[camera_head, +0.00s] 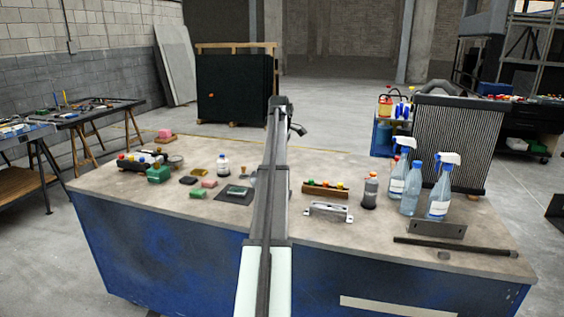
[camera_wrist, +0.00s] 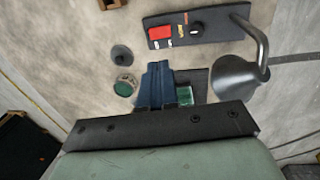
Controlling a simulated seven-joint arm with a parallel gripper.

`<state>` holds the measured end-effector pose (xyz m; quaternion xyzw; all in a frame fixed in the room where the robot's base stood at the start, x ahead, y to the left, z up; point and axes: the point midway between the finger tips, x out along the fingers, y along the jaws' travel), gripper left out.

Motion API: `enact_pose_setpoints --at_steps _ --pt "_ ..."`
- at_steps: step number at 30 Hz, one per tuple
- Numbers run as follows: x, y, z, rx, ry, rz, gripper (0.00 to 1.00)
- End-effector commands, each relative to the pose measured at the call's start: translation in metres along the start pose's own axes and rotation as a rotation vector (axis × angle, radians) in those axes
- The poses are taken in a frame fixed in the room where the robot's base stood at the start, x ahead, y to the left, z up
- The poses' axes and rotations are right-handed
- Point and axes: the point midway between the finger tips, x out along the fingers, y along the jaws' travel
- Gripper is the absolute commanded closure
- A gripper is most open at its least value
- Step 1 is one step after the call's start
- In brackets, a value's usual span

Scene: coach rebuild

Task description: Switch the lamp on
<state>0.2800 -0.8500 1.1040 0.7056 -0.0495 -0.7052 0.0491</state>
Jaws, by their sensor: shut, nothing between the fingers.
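The lamp (camera_wrist: 238,78) shows in the wrist view as a grey shade on a curved neck, at the right. Beside it lies a dark panel (camera_wrist: 215,27) with a red switch (camera_wrist: 180,32) and a round black knob (camera_wrist: 196,28). My gripper (camera_wrist: 158,66) is shut and empty, left of the shade and below the panel in the picture. It appears apart from the panel and the lamp; its height above the bench is hard to tell. In the head view my own arm covers the middle of the bench, and I cannot make out the lamp or panel there.
A green block (camera_wrist: 185,95) on a dark mat lies partly behind the fingers. A green-topped round tin (camera_wrist: 124,86) and a dark cone-like piece (camera_wrist: 121,54) stand to their left. On the bench (camera_head: 330,245), spray bottles (camera_head: 438,200) and a metal handle (camera_head: 328,210) stand right of my arm.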

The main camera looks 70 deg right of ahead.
Motion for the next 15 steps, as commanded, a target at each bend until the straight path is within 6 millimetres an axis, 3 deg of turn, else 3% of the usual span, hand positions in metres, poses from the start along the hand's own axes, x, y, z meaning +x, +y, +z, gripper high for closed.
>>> enact_pose_setpoints --at_steps 10,15 --pt "-0.001 0.001 0.000 0.000 0.000 0.000 1.00" --pt "0.000 0.015 0.000 0.000 -0.001 -0.001 1.00"
